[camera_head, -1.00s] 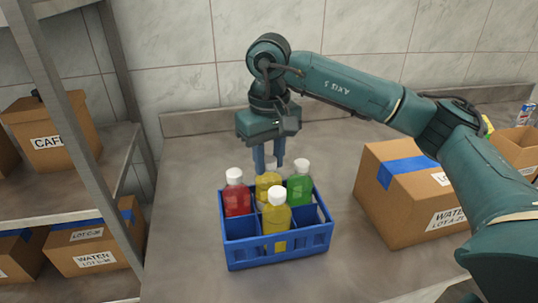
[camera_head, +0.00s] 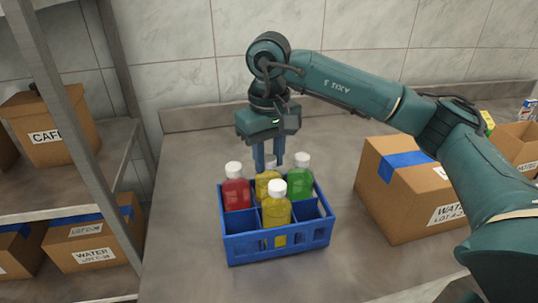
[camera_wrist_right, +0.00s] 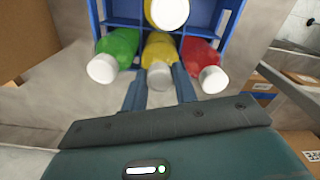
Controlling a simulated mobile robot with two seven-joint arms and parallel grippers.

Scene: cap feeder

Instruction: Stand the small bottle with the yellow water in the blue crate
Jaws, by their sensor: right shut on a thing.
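The blue crate (camera_head: 283,243) stands on the counter. The small bottle with yellow water (camera_head: 266,187) is upright in its back middle compartment, between a red bottle (camera_head: 236,193) and a green bottle (camera_head: 299,184). My right gripper (camera_head: 268,166) comes from above and is shut on this bottle near its cap; it also shows in the right wrist view (camera_wrist_right: 160,85). A second yellow bottle (camera_head: 276,210), which looks taller, stands in the front middle compartment and partly hides the small one. Whether the small bottle touches the crate floor is hidden. My left gripper is not in view.
The crate's front left (camera_head: 240,222) and front right compartments look empty. A cardboard box (camera_head: 395,205) with blue tape stands to the right of the crate. A shelf with boxes (camera_head: 95,242) stands at the left. The counter between crate and shelf is clear.

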